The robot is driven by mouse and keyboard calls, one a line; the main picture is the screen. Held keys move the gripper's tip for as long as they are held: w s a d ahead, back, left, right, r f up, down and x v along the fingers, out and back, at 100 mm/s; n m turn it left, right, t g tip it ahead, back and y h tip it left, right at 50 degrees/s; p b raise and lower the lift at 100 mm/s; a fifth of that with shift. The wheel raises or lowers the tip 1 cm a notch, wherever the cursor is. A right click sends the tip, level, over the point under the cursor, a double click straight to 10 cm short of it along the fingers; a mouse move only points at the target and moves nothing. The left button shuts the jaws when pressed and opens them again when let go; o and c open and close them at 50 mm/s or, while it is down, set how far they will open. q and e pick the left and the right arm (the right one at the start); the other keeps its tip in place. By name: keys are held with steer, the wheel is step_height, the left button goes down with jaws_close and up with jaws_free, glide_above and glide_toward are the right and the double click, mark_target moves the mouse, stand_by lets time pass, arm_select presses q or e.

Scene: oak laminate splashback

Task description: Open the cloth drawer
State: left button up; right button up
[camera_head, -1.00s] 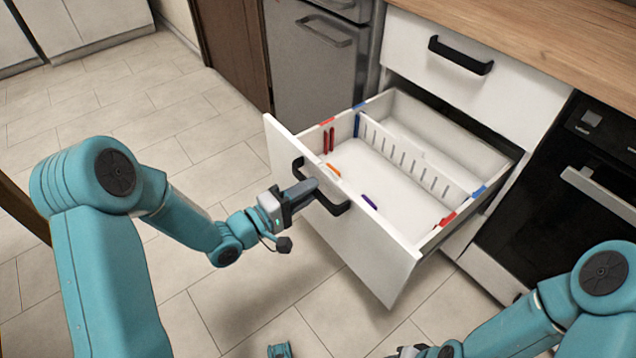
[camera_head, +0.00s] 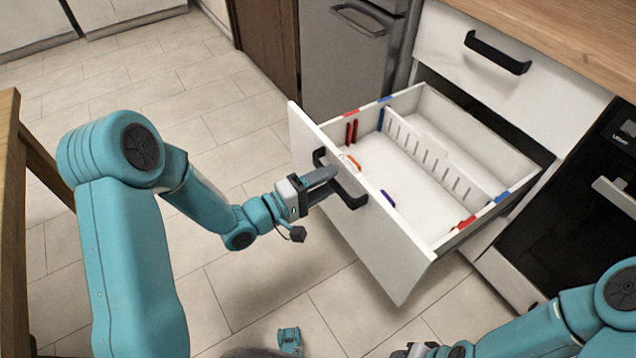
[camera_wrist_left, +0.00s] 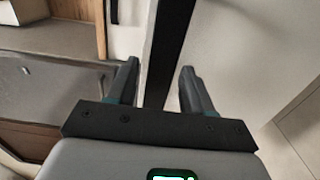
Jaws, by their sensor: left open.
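The cloth drawer (camera_head: 375,236) is a white drawer that stands pulled well out of the cabinet in the head view. Its black bar handle (camera_head: 352,198) is on the front panel. My left gripper (camera_head: 328,180) is at this handle. In the left wrist view the two open fingers (camera_wrist_left: 157,84) stand on either side of the black handle bar (camera_wrist_left: 163,50), with gaps beside it. The drawer holds a white slotted divider (camera_head: 430,160) and small red, blue, orange and purple pieces. My right arm shows at the lower right, but its fingertips cannot be made out.
A closed white drawer with a black handle (camera_head: 497,53) sits above, under the wooden worktop (camera_head: 570,35). A black oven (camera_head: 575,200) is at right and a grey appliance (camera_head: 345,65) behind. A wooden table edge (camera_head: 12,200) is at far left. Tiled floor is clear between.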

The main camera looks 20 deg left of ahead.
arm_select(q)
steer(key=p+v, duration=0.2)
steer(key=v, duration=1.4)
steer(key=shift+s+p, duration=0.2)
steer(key=shift+p, duration=0.2)
steer(key=shift+a+r, duration=0.1)
